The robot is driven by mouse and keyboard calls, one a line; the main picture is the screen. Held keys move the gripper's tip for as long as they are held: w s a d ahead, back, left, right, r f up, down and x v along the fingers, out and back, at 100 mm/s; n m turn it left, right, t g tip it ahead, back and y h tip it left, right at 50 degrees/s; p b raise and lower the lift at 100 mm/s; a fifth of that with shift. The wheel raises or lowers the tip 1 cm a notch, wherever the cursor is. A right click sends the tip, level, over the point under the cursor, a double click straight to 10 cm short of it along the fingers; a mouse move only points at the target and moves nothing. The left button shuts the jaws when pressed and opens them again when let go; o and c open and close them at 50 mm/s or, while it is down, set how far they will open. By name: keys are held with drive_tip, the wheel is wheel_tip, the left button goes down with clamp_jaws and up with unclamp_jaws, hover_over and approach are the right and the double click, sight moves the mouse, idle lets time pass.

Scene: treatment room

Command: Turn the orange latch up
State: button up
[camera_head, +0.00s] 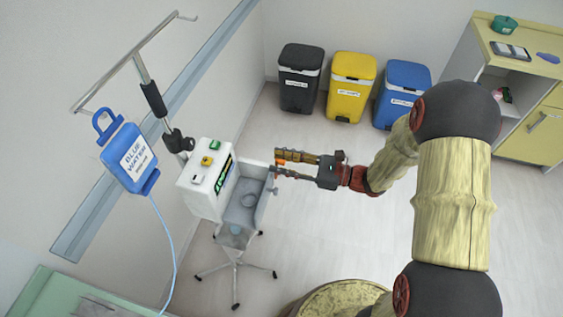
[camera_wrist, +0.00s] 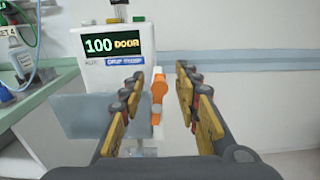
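In the head view the latch (camera_head: 280,162) is a small orange spot by my gripper's tips. My gripper (camera_wrist: 158,100) is open, with one finger on each side of the latch; I cannot tell whether either touches it. The white pump unit (camera_head: 205,192) hangs on a pole, with a lit display (camera_wrist: 113,45) and a grey open door or tray (camera_head: 263,205).
A blue water bag (camera_head: 130,160) hangs left of the pump, with a tube running down. A wheeled stand base (camera_head: 236,265) is below. Black (camera_head: 300,80), yellow (camera_head: 350,88) and blue (camera_head: 402,95) bins stand by the back wall. A cabinet (camera_head: 535,120) is at right. Open floor lies between.

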drive_tip(key=shift+c, duration=1.3)
clamp_jaws()
